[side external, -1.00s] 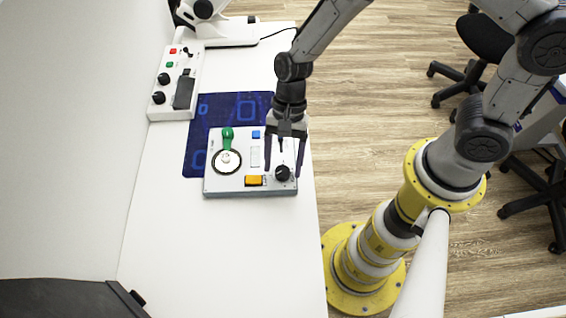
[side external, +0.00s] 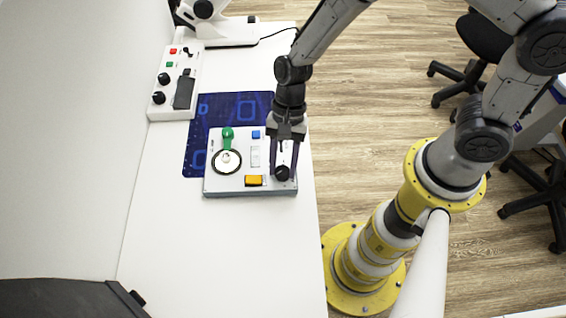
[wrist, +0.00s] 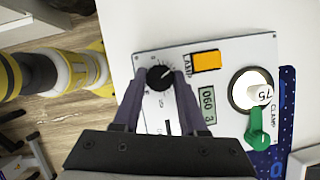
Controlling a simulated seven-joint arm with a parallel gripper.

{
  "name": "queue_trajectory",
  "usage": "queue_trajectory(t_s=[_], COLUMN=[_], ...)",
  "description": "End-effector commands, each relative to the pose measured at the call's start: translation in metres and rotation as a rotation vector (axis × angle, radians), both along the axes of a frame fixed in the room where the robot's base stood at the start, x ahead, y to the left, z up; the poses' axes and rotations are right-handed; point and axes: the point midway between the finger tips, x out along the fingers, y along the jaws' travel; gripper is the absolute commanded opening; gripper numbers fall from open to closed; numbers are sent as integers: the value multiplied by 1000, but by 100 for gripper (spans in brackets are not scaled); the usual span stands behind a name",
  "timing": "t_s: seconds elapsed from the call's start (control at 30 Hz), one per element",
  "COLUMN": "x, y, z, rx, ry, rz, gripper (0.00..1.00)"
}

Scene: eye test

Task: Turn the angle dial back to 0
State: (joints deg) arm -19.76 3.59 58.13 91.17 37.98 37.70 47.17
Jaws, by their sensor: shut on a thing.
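The dial is a black round knob (wrist: 160,77) with tick marks around it, on a light grey box (side external: 236,186). The knob (side external: 282,173) is at the box's front right corner in the side view. My gripper (side external: 283,174) points down over that corner with its two dark fingers closed in on the knob's sides. In the wrist view my gripper (wrist: 160,80) has a finger on either side of the knob. The knob's pointer direction is hard to make out.
The box also bears an orange lamp button (wrist: 206,61), a green clamp lever (wrist: 257,130) and a white round piece marked 75 (wrist: 264,92). A blue mat (side external: 196,150) lies under its back. Another control panel (side external: 174,100) stands at back left. The front table (side external: 220,250) is clear.

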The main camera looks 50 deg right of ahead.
Motion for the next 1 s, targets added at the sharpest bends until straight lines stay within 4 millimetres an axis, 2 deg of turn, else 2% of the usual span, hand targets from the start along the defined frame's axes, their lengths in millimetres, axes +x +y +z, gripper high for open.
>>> queue_trajectory(t_s=[0.37, 1.0], x=[1, 3], y=[1, 4], z=[1, 1], rx=[-1, -6], ry=[2, 7], rz=[146, 727], gripper=[0, 0])
